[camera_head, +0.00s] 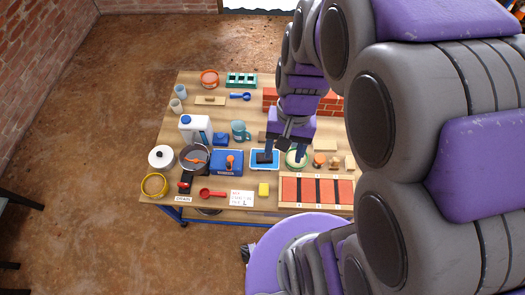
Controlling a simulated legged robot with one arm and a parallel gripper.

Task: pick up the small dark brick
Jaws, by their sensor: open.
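My gripper (284,153) is above the middle of the table, pointing down, with its two dark fingers spread apart. Its left finger is over a small tray (252,166) with a blue rim. A small dark block (263,157) shows in this tray, right by the left finger. It looks like the small dark brick, but it is hard to part from the dark finger.
A red brick panel (316,204) with dark strips lies at the front right.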

